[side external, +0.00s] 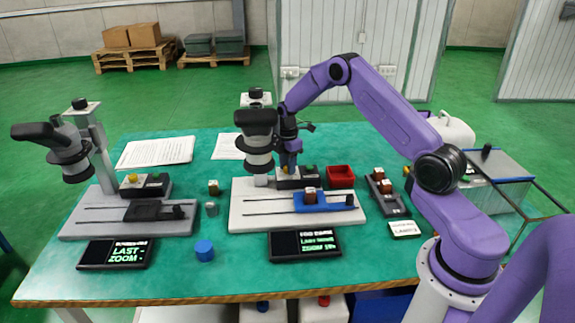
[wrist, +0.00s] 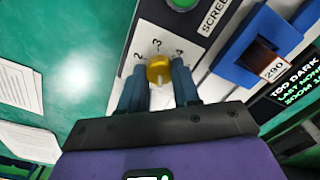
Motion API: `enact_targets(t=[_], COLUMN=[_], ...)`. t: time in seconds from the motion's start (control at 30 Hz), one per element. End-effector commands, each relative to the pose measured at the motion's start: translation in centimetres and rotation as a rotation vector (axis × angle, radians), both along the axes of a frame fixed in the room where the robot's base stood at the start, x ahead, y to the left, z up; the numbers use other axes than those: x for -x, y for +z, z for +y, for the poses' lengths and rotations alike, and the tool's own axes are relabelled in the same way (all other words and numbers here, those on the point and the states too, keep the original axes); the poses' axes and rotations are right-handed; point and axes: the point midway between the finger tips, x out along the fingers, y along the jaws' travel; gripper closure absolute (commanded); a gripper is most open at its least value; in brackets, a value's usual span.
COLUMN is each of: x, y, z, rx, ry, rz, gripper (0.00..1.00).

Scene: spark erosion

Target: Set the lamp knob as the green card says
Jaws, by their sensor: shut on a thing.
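My gripper (side external: 289,163) is at the right microscope's dark control box (side external: 296,181). In the wrist view my gripper (wrist: 158,78) has its blue fingers on both sides of a yellow knob (wrist: 158,67), shut on it. The numbers 2, 3 and 4 stand on the pale dial plate (wrist: 150,42) around the knob's far side. A pale mark shows on the knob's near side; which number it is set to I cannot tell. A small pale card (side external: 404,229) lies at the table's right; its print is too small to read surely.
A green button (wrist: 181,4) sits beyond the dial. A blue slide carriage (side external: 325,201) and a dark display (side external: 304,243) with green text are close by. A red bin (side external: 340,177) stands right of the box. A second microscope (side external: 85,140) stands left. A blue cylinder (side external: 204,250) stands in front.

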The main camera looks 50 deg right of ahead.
Motion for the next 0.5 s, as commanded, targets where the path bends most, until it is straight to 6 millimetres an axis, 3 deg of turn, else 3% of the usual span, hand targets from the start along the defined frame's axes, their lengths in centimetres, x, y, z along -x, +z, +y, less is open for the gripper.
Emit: enact_targets(t=[0.5], x=[-0.1], y=[0.08], z=[0.05], rx=[-0.001], ry=[-0.435], rz=[-0.001], gripper=[0.99])
